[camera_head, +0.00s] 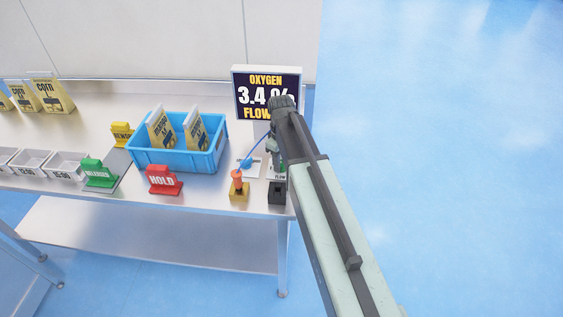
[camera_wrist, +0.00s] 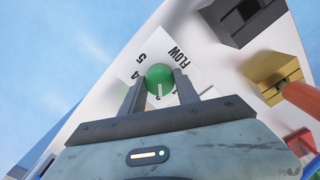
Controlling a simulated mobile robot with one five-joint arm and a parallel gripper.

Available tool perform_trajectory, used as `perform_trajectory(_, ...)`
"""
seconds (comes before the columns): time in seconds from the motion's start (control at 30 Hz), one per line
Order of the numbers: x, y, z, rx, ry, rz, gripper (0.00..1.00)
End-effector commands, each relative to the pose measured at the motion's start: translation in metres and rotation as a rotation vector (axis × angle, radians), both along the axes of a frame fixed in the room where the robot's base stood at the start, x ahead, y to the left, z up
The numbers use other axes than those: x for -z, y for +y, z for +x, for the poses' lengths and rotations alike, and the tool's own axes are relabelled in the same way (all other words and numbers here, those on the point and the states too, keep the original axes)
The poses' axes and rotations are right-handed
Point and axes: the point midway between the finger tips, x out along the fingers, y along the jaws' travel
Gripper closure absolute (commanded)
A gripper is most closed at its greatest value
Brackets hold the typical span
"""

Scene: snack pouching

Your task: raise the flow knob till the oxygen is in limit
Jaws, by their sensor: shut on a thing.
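The green flow knob (camera_wrist: 160,74) sits on a white plate (camera_wrist: 186,50) lettered FLOW, with 4 and 5 legible at its left. My gripper (camera_wrist: 160,84) is shut on the knob, one finger on each side. A pale pointer line on the knob runs toward the bottom of the wrist view, where a digit is partly hidden. In the head view my gripper (camera_head: 277,158) is at the table's right end and hides most of the knob. The oxygen display (camera_head: 253,88) behind reads OXYGEN 3.4 %; my arm covers part of its FLOW line.
A black block (camera_head: 277,193) and a yellow block (camera_head: 239,194) with an orange-red handle (camera_head: 237,178) stand near the front edge. A blue crate (camera_head: 176,159) holding pouches and a red HOLD sign (camera_head: 163,180) are left. Open floor lies right.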

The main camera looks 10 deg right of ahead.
Motion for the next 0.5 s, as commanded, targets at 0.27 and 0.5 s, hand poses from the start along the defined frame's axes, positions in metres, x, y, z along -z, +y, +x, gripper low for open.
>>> perform_trajectory(0.27, 0.0, -0.0008, 0.0004, 0.261, 0.0, -0.001, 1.0)
perform_trajectory(0.5, 0.0, -0.001, 0.0006, 0.483, -0.001, -0.002, 1.0)
